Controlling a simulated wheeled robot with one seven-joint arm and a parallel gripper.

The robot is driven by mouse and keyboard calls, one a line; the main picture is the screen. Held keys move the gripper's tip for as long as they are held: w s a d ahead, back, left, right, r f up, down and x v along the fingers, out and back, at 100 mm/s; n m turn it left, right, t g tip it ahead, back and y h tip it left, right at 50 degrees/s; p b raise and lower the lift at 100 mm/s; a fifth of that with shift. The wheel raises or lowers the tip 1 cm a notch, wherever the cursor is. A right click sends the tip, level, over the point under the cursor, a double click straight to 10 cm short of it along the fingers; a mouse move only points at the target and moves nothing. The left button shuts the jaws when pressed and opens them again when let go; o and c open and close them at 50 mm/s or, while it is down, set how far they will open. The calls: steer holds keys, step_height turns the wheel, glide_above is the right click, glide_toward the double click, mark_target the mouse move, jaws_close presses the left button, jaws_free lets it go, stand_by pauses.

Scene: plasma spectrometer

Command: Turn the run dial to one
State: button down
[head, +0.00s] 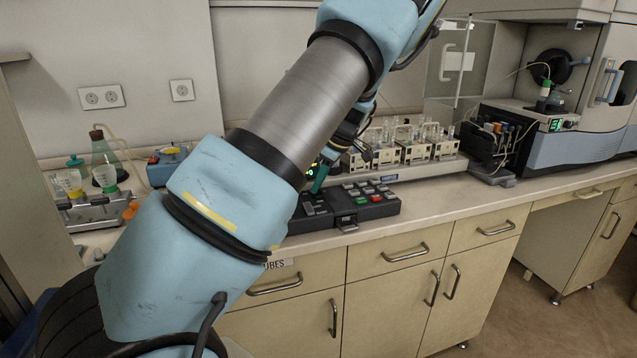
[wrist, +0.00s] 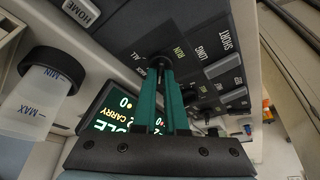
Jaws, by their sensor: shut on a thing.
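In the wrist view the run dial (wrist: 160,63) is a small dark knob on a dark grey panel (wrist: 175,22), with the words ALL, RUN, LONG and SHORT near it. My gripper (wrist: 160,75) has its two teal fingers closed on this knob. The fingers cover most of the dial, and I cannot tell which mark it points at. A lit display (wrist: 115,112) beside the fingers shows IDLE and CARRY, partly hidden by them. In the head view my gripper (head: 320,178) is low at the black control unit (head: 375,211), and my arm hides part of this area.
Other small knobs and labels sit right of the dial in the wrist view. A bottle (wrist: 45,85) marked MIN and MAX is at the left. In the head view a rack of vials (head: 415,152) stands behind the unit, and a flask (head: 104,160) stands left. The right front counter is clear.

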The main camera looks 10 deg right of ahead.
steer(key=c, duration=1)
jaws_free()
steer(key=shift+o, duration=0.2)
steer(key=b+v, duration=0.2)
steer(key=v, duration=0.8)
steer(key=shift+r+b, duration=0.3)
steer(key=shift+r, duration=0.1)
steer(key=shift+d, duration=0.15)
